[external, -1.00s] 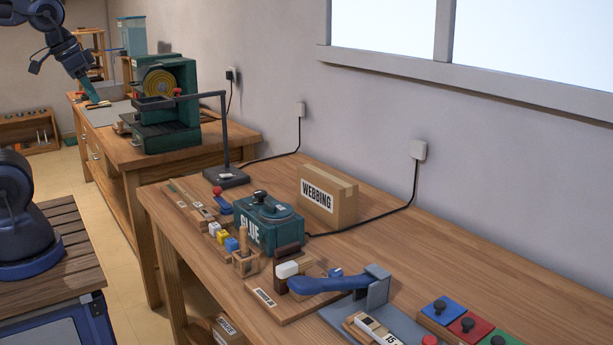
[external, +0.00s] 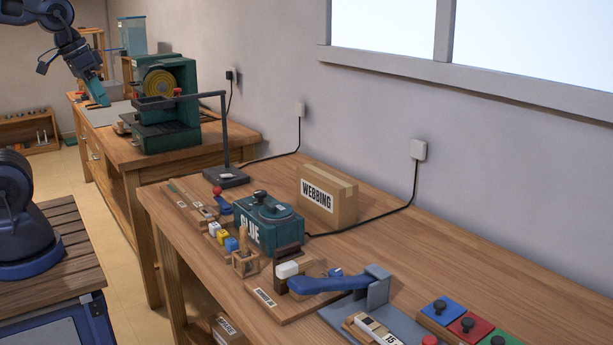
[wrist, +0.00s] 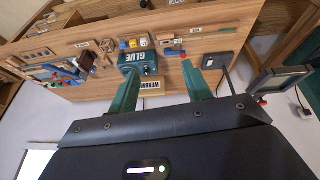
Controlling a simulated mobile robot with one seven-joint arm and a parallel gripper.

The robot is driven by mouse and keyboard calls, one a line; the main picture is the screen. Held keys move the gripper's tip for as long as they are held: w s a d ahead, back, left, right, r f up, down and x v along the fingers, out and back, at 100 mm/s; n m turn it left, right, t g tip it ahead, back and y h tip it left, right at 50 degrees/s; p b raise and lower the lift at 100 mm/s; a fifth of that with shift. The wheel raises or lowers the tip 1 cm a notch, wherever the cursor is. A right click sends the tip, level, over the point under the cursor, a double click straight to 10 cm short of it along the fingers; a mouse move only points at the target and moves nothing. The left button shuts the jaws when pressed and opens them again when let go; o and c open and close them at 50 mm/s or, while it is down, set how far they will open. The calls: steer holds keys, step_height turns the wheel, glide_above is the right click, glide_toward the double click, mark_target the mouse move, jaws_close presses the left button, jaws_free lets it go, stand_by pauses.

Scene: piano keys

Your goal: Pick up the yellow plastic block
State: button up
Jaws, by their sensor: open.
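In the wrist view the yellow block (wrist: 144,41) shows small, beyond the fingertips. My gripper (external: 98,92), with teal fingers, hangs over the far bench at upper left in the external view, well away from the block. In the wrist view my gripper (wrist: 160,76) has its fingers apart with nothing held between them.
A green GLUE box (external: 268,224) stands right beside the block row, with a WEBBING carton (external: 328,196) behind. A dark lamp-like stand (external: 226,178) and a green machine (external: 165,105) stand to the left. The bench's back right is clear.

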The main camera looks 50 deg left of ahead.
steer(key=w+d+f+n+g+h, duration=0.1)
steer(key=w+d+f+n+h, duration=0.15)
steer(key=w+f+n, duration=0.35)
steer(key=w+d+f+n+g+h, duration=0.1)
steer(key=w+d+f+n+g, duration=0.2)
steer(key=w, duration=0.5)
steer(key=n, duration=0.8)
glide_toward(223, 232)
steer(key=x, duration=0.3)
steer(key=shift+w+a+f+h, duration=0.1)
steer(key=shift+w+f+h, duration=0.05)
steer(key=shift+w+h, duration=0.15)
steer(key=x, duration=0.4)
steer(key=shift+s, duration=0.35)
steer(key=shift+d+f, duration=0.3)
steer(key=shift+f, duration=0.4)
steer(key=c, duration=1.1)
